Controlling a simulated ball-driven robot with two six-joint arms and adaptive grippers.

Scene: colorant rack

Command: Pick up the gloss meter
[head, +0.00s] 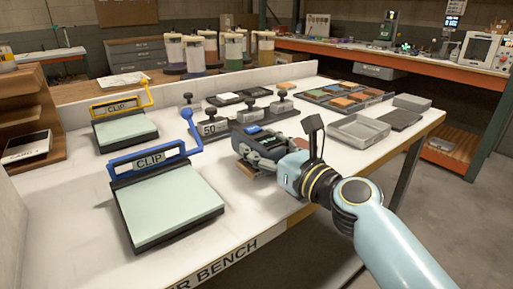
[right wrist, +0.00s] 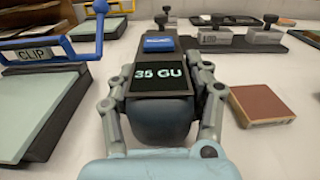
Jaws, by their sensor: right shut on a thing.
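The gloss meter (right wrist: 160,110) is a dark, rounded block with a lit display reading "35 GU" and a blue part on its top. It also shows in the head view (head: 262,140), near the middle of the bench. My right gripper (right wrist: 163,82) has one finger on each side of it and is shut on it. In the head view, the right gripper (head: 268,152) partly hides the meter. I cannot tell whether the meter's underside touches the bench. My left gripper is not in view.
A reddish-brown tile (right wrist: 262,104) lies just right of the meter in the wrist view. A blue-handled clip board (head: 170,205) lies to the left on the white bench (head: 290,230). Weights, including one marked 50 (head: 209,130), stand behind. A grey tray (head: 359,132) lies to the right.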

